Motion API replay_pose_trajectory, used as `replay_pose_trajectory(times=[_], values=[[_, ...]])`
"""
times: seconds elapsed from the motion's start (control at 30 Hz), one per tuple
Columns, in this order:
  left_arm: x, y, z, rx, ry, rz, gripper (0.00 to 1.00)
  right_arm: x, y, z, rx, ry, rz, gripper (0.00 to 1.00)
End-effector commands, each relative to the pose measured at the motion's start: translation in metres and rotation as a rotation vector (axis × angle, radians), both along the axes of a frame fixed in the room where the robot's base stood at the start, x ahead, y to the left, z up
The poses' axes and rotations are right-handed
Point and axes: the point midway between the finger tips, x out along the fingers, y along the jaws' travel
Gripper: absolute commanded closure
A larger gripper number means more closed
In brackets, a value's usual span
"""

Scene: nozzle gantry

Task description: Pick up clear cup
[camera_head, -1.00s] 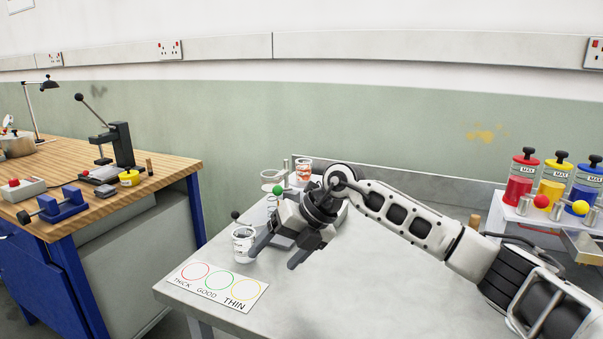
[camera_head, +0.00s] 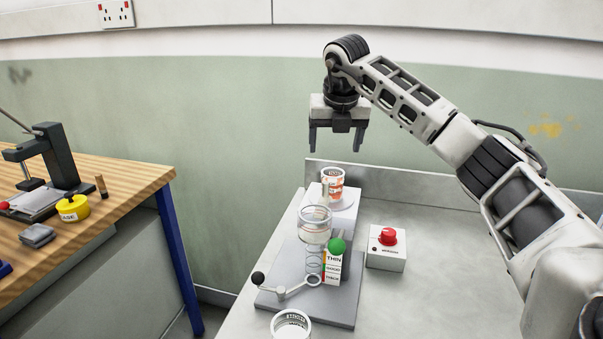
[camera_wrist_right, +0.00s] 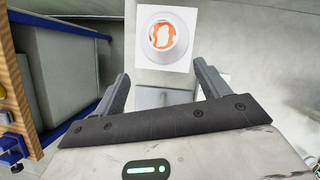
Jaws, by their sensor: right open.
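My right gripper (camera_head: 336,138) is open and empty, pointing down high above the back of the grey table. A see-through cup with orange-red contents (camera_head: 332,186) stands upright on a white block, below and apart from the gripper. The right wrist view shows this cup from above (camera_wrist_right: 162,36), beyond the open fingers (camera_wrist_right: 161,74). A clear vessel (camera_head: 315,226) sits above a spring-like coil on the grey stand. Another pale cup with printed marks (camera_head: 291,325) is at the bottom edge, partly cut off. My left gripper is not in view.
The grey stand (camera_head: 345,309) carries a black-knobbed lever (camera_head: 285,289), a green ball (camera_head: 337,246) and a THIN label card (camera_head: 341,268). A box with a red knob (camera_head: 387,252) stands to its right. The table's right part is clear. A wooden bench (camera_head: 110,210) is at left.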

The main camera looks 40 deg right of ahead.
Motion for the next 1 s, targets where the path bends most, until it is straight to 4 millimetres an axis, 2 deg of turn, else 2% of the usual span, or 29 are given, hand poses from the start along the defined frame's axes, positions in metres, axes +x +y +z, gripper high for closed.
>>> replay_pose_trajectory(times=[0.07,0.17,0.33,0.5,0.83,1.0], values=[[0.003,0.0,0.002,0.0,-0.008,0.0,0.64,-0.001,-0.005,-0.002,-0.005,0.003,-0.012,0.25],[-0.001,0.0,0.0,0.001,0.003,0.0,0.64,0.003,-0.008,-0.016,-0.006,0.006,-0.014,0.25],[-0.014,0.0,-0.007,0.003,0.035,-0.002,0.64,0.015,-0.016,-0.051,-0.004,0.007,-0.014,0.25],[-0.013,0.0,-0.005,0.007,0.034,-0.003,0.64,0.026,-0.023,-0.08,-0.004,0.004,-0.012,0.25],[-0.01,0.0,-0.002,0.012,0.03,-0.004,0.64,0.036,-0.031,-0.105,-0.004,0.002,-0.01,0.25],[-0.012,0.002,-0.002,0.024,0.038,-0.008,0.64,0.045,-0.041,-0.127,-0.004,0.004,-0.011,0.25]])
